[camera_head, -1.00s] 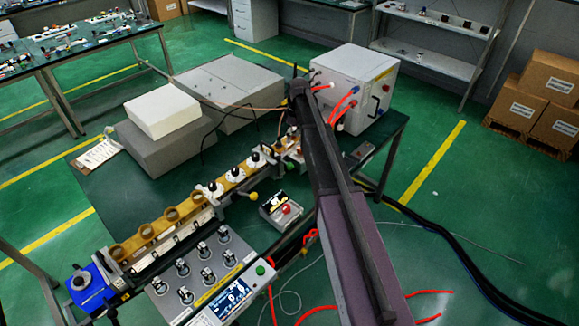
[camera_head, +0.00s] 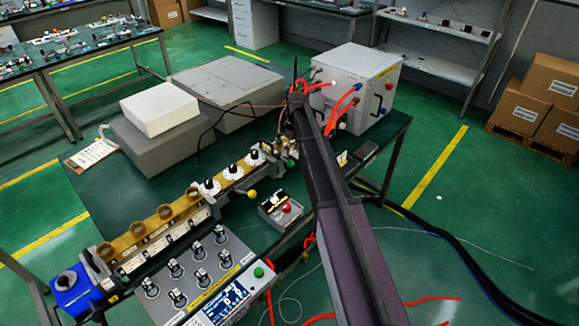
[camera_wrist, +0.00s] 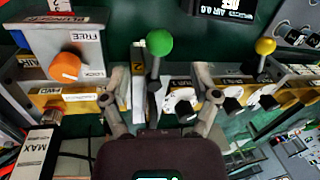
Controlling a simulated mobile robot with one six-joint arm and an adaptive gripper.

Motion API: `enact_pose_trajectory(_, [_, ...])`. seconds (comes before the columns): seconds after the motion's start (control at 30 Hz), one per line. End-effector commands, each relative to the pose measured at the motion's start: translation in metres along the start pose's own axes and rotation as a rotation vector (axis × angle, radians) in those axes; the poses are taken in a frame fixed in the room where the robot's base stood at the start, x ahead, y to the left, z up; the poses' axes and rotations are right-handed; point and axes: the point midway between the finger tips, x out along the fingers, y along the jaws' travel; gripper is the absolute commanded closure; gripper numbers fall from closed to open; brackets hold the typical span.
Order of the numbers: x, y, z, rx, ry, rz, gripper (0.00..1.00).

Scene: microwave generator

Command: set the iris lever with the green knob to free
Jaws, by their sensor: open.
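The green knob (camera_wrist: 159,42) tops the iris lever (camera_wrist: 155,84), whose dark stem runs down from it in the wrist view. My gripper (camera_wrist: 160,100) is open. Its two fingers are spread to the left and right of the lever's lower part, with gaps visible on both sides. The knob shows above the fingertips in the picture. A FREE label (camera_wrist: 87,37) is on a grey box to the left, beside an orange knob. I cannot tell the lever's setting.
The orange knob (camera_wrist: 66,67) is left of the lever. White dials (camera_wrist: 182,103) and a yellow-knobbed lever (camera_wrist: 265,46) are to the right. In the head view, a small box with a red button (camera_head: 286,207) and a white cabinet (camera_head: 350,75) stand near my arm.

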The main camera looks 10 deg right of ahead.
Motion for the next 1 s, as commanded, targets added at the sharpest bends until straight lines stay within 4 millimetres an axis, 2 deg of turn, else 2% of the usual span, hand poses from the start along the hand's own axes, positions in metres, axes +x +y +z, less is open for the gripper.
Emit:
enact_pose_trajectory(0.03, [0.008,0.001,0.0,0.0,0.0,0.0,0.22])
enact_pose_trajectory(0.5, [0.042,0.001,0.0,0.001,0.0,0.0,0.22])
enact_pose_trajectory(1.0, [0.052,0.0,0.0,0.001,0.0,0.0,0.22])
